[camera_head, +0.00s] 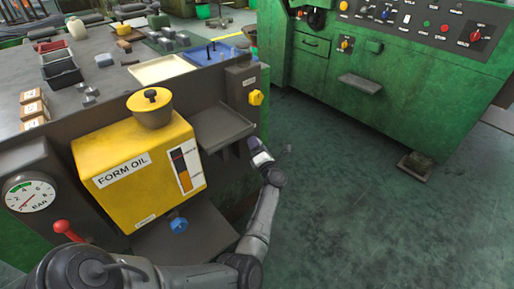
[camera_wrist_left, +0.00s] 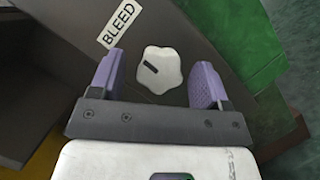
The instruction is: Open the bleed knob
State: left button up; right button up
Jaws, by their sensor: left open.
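The bleed knob (camera_wrist_left: 160,70) is a white, lobed knob with a dark pointer mark, on a dark panel beside a BLEED label (camera_wrist_left: 118,24) in the left wrist view. My left gripper (camera_wrist_left: 157,79) is open, with one purple finger on each side of the knob. The knob shows between the fingers, and I cannot tell whether they touch it. In the head view my left gripper (camera_head: 261,152) is at the right end of the dark panel, below a small shelf. The bleed knob cannot be made out there. My right gripper is not in view.
A yellow FORM OIL tank (camera_head: 140,165) stands left of my left arm, with a blue knob (camera_head: 180,225) below it. A yellow knob (camera_head: 256,97) and a grey shelf (camera_head: 222,128) are above the gripper. Green floor (camera_head: 370,215) lies open to the right.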

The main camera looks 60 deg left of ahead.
pick_arm(q)
jog(key=shift+a, duration=0.15)
jog(key=shift+c, duration=0.3)
jog(key=c, duration=0.9)
jog(key=shift+o, duration=0.2)
jog(key=shift+r+p, duration=0.2)
jog(key=shift+p, duration=0.35)
jog(key=m+p, duration=0.1)
jog(key=p, duration=0.2)
jog(key=m+h+p, duration=0.1)
jog(key=m+p, duration=0.1)
jog(key=p, duration=0.1)
jog(key=m+p, duration=0.2)
jog(key=shift+r+t+h+p, duration=0.3)
jog(key=shift+r+h+p, duration=0.1)
jog(key=m+h+p, duration=0.1)
jog(key=m+p, duration=0.2)
jog(key=p, duration=0.1)
jog(key=m+h+p, duration=0.1)
jog(key=m+p, duration=0.2)
jog(key=p, duration=0.1)
jog(key=shift+g, duration=0.4)
jog(key=shift+w+f+m+g+h+p, duration=0.1)
jog(key=shift+m+g+h+p, duration=0.5)
jog(key=shift+m+p, duration=0.5)
jog(key=shift+f+m+g+h, duration=0.1)
jog(key=shift+m+g+h, duration=0.35)
jog(key=shift+m, duration=0.85)
jog(key=shift+g, duration=0.25)
